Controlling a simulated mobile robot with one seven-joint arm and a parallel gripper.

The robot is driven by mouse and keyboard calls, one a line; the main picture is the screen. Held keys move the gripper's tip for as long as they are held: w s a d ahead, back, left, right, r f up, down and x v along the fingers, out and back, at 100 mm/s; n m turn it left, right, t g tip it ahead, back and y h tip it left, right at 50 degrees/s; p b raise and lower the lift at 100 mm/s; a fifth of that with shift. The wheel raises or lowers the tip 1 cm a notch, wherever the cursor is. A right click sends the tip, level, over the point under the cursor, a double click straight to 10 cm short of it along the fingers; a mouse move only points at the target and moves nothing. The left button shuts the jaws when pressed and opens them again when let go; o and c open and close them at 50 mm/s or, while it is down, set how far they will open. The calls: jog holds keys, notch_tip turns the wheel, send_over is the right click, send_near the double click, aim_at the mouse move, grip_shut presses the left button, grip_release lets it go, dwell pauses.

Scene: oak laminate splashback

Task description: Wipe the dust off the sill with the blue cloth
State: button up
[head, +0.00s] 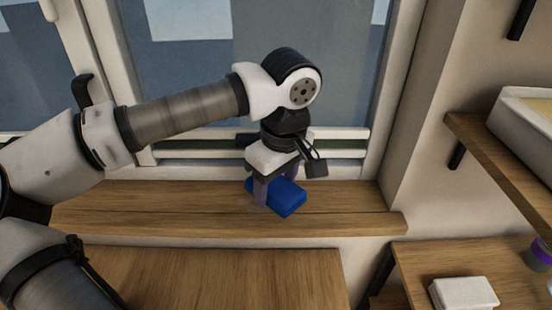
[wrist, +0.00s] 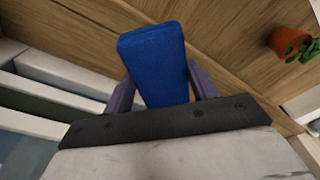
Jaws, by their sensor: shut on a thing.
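The blue cloth (head: 288,199) is a thick folded pad at the wooden sill (head: 140,205), in front of the window. My gripper (head: 276,186) points down over the sill and is shut on the cloth. The wrist view shows the cloth (wrist: 158,62) between the two purple-grey fingers of my gripper (wrist: 162,88). The cloth looks to be at or just above the sill surface; I cannot tell whether it touches. A faint pale smudge shows on the sill just left of the cloth, but I cannot make out dust clearly. The sill beneath the cloth is hidden.
The window frame (head: 388,120) rises behind the sill, with a wall at the right. A wooden shelf (head: 490,150) carries a pale tray (head: 525,125). A white box (head: 463,293) sits on a lower surface. A terracotta plant pot (wrist: 290,40) shows in the wrist view. The sill's left stretch is clear.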

jog(key=shift+w, duration=0.35)
jog(key=shift+f, duration=0.1)
jog(key=shift+s+f+b, duration=0.1)
jog(key=shift+f+b, duration=0.4)
jog(key=b, duration=0.3)
send_over(275, 219)
jog(key=shift+s+d+f, duration=0.1)
jog(key=shift+f, duration=1.1)
jog(key=shift+s+d+f, duration=0.1)
jog(key=shift+f, duration=1.05)
jog(key=shift+f+b, duration=0.75)
jog(key=shift+f, duration=0.25)
